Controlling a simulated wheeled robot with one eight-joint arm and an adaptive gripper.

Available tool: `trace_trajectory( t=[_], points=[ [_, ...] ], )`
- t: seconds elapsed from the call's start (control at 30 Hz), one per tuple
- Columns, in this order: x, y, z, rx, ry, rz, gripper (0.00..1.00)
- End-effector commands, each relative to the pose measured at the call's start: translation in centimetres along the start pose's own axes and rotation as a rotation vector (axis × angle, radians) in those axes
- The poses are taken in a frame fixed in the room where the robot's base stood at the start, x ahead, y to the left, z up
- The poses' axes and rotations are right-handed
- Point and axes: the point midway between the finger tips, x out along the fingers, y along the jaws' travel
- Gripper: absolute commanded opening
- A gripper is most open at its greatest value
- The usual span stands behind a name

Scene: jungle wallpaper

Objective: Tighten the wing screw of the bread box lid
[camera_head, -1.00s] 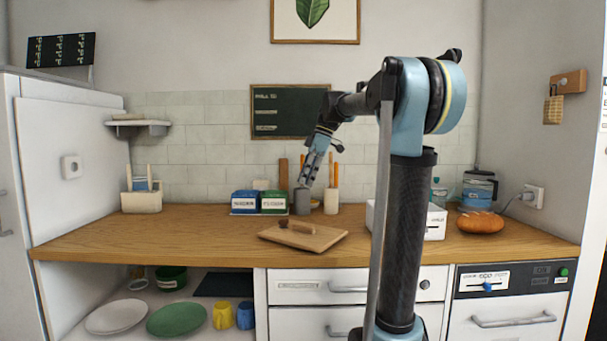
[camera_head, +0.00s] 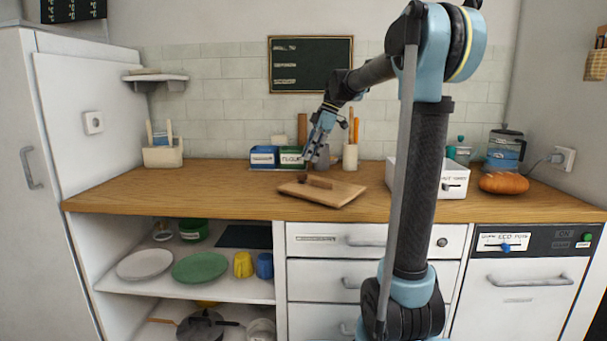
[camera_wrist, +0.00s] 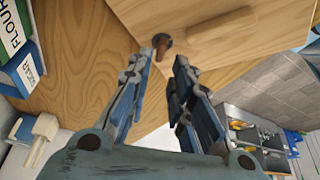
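A flat wooden board with a bar handle, seemingly the bread box lid (camera_head: 340,194), lies on the counter. It also fills the upper right of the wrist view (camera_wrist: 275,28). A small brown knob, seemingly the wing screw (camera_wrist: 161,42), stands at the board's edge near the handle (camera_wrist: 222,22). My gripper (camera_head: 309,157) hangs above the board's back left part. In the wrist view my gripper (camera_wrist: 161,62) is open and empty, its two fingers spread either side of the line to the knob, not touching it. The knob's wings are hard to make out.
Blue and green tins (camera_head: 265,156) stand behind the board, with a utensil pot (camera_head: 350,157) to the right. A white box (camera_head: 455,181), a loaf (camera_head: 503,183) and a kettle (camera_head: 505,150) are farther right.

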Motion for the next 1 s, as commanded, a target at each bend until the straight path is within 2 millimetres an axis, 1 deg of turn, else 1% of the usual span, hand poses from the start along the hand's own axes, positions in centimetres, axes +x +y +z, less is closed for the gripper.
trace_trajectory(
  t=[0.03,0.2,0.4,0.6,0.9,0.93,1.0],
  points=[
    [0.9,0.0,0.0,-0.001,0.0,0.0,0.2],
    [3.6,0.0,0.0,0.0,0.0,0.0,0.2],
    [6.0,0.0,0.0,0.0,0.0,0.0,0.2],
    [7.2,0.0,0.0,0.001,0.0,0.0,0.2],
    [7.3,0.0,0.0,0.0,0.0,0.0,0.2],
    [7.3,0.0,0.0,0.0,0.0,0.0,0.15],
    [7.3,0.0,-0.1,0.0,0.0,0.0,0.0]
  ],
)
